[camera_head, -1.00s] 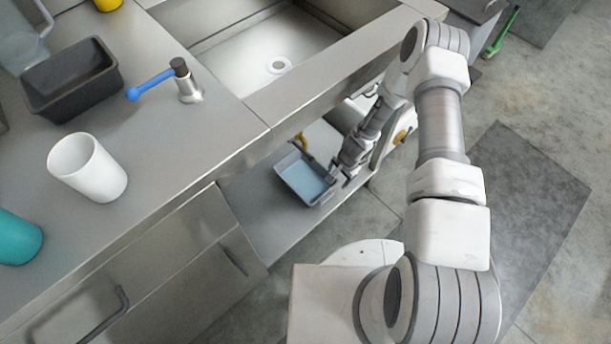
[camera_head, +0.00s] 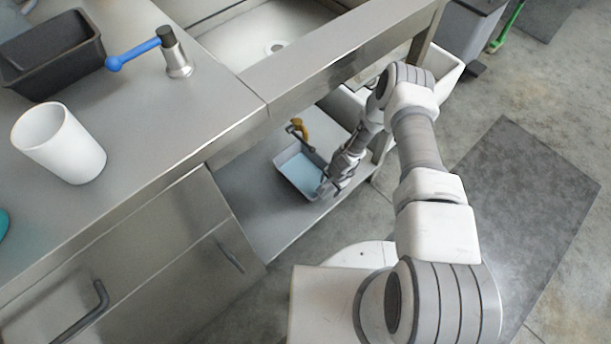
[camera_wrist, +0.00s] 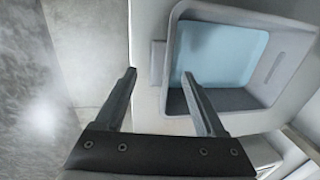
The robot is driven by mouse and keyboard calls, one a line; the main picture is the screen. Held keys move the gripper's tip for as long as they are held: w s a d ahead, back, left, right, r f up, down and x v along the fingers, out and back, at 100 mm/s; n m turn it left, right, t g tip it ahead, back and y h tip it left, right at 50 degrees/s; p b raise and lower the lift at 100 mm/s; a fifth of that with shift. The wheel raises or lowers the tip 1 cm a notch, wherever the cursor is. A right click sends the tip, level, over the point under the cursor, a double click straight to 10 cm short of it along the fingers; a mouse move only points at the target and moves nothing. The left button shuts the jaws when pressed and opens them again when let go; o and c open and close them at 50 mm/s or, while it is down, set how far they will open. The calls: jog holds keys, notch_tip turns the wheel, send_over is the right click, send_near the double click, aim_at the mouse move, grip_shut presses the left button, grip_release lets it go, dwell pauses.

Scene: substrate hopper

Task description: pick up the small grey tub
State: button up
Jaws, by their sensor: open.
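The small grey tub (camera_head: 281,172) sits on the low shelf under the sink, with a light blue bottom inside. In the wrist view the tub (camera_wrist: 293,98) fills the upper right. My gripper (camera_head: 328,188) is at the tub's near right side in the head view. The right finger overlaps the tub's opening, and the left finger is outside the tub. The near wall of the tub lies between the two fingers in the picture. I cannot tell whether either finger touches it.
The steel counter edge (camera_head: 190,150) overhangs the shelf (camera_head: 260,215). A yellow-brown handled item (camera_head: 300,128) is behind the tub. A white cup (camera_head: 60,145), a black bin (camera_head: 52,55) and a blue-levered tap (camera_head: 175,55) are on the counter. Floor at right is open.

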jog(key=f, duration=0.2)
jog(key=shift+w+a+f+b, duration=0.15)
jog(key=shift+a+f+b, duration=0.05)
jog(key=shift+f+b, duration=0.2)
jog(key=shift+r, duration=0.1)
grip_shut()
jog(key=shift+w, duration=0.1)
dwell(0.8)
